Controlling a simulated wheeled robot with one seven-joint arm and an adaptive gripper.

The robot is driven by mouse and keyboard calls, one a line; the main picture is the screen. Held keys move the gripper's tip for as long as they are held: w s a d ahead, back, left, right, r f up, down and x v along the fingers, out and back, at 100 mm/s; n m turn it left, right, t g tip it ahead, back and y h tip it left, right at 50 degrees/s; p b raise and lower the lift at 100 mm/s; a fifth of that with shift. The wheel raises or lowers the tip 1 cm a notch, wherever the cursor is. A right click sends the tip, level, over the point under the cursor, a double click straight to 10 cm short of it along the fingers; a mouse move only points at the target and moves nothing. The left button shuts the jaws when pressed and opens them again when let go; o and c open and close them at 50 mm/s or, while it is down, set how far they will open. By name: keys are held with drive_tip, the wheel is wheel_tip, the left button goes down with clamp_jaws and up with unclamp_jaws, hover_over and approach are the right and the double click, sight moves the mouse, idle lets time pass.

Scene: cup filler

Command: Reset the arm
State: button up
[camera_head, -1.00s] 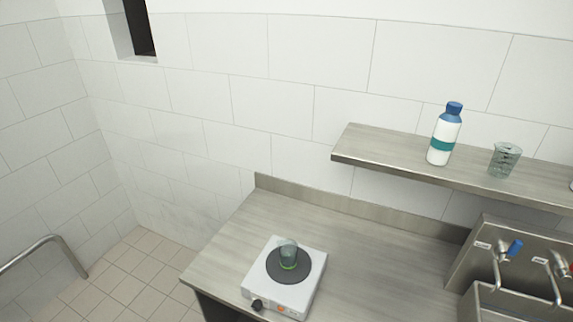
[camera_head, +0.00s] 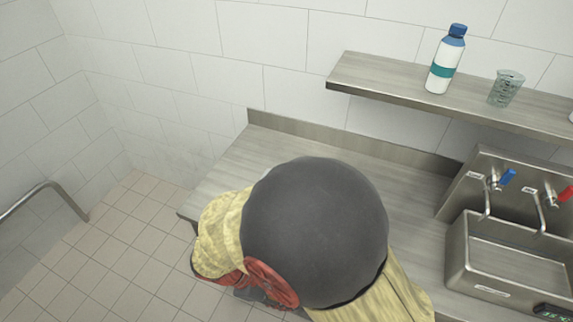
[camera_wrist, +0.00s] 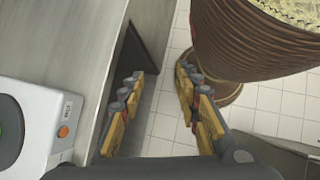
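My gripper (camera_wrist: 158,76) shows in the wrist view with its two yellow-padded fingers spread apart. Nothing is between the fingers; the tiled floor and the counter's dark side show behind them. The gripper is beside the counter edge, to the right of the white hot plate (camera_wrist: 45,112). A large dark grey round part with yellow covering and a red disc, apparently my arm, fills the lower middle of the head view. It hides the hot plate and the glass on it there. In the wrist view, only a green-edged part on the hot plate's dark disc shows at the left edge.
The steel counter (camera_head: 232,160) runs below a wall shelf (camera_head: 385,82). A white bottle with a blue cap (camera_head: 443,62) and a clear glass (camera_head: 506,88) stand on the shelf. A sink unit with taps (camera_head: 508,245) is at right. Open tiled floor (camera_head: 130,240) lies at left.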

drive_tip(key=d+r+m+t+y+b, duration=0.5)
drive_tip(key=d+r+m+y+b, duration=0.1)
drive_tip(key=d+r+m, duration=1)
wheel_tip(320, 180, up, 4)
drive_tip(key=d+y, duration=0.1)
drive_tip(key=d, duration=0.1)
drive_tip(key=shift+d+t, duration=0.3)
drive_tip(key=shift+r, duration=0.1)
